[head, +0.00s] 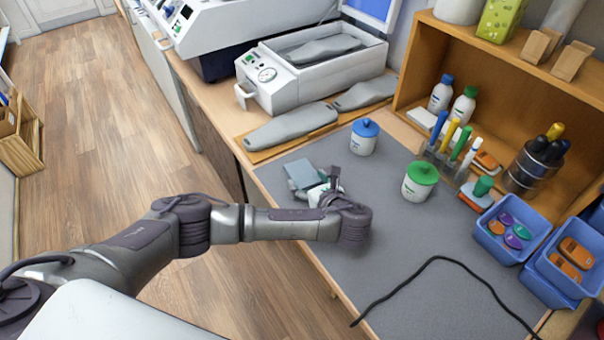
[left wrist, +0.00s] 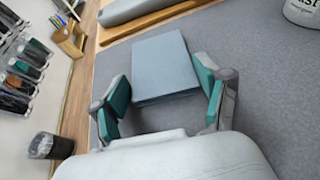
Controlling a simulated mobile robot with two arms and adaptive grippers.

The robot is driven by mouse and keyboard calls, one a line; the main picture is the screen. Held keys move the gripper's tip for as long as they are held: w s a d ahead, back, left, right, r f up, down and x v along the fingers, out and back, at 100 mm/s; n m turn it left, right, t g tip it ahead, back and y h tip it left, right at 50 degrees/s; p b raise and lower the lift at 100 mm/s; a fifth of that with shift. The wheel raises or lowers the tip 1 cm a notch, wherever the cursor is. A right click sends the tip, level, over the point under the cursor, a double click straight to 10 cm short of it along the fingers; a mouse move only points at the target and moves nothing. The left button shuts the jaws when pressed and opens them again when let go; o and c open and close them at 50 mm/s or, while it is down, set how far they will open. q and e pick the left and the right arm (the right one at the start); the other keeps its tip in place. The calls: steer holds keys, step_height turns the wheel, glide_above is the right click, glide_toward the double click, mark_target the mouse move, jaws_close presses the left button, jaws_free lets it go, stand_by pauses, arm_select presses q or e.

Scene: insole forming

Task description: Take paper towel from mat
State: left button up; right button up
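A folded blue-grey paper towel (head: 302,173) lies flat on the grey mat (head: 412,285), near the mat's left edge. It also shows in the left wrist view as a flat square pad (left wrist: 163,62). My left gripper (head: 316,189) is low over the mat at the near side of the towel, and it also shows in the left wrist view (left wrist: 163,97). Its green-padded fingers are spread wide, one on each side of the towel's near end. I cannot tell whether either finger touches it. My right gripper is in neither view.
A blue-lidded jar (head: 364,138) and a green-lidded jar (head: 420,182) stand on the mat. Grey insole forms (head: 290,128) lie behind the towel. A black cable (head: 440,259) crosses the front of the mat. Blue bins (head: 513,233) stand at the right.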

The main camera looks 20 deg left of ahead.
arm_select(q)
steer(key=shift+c, duration=0.8)
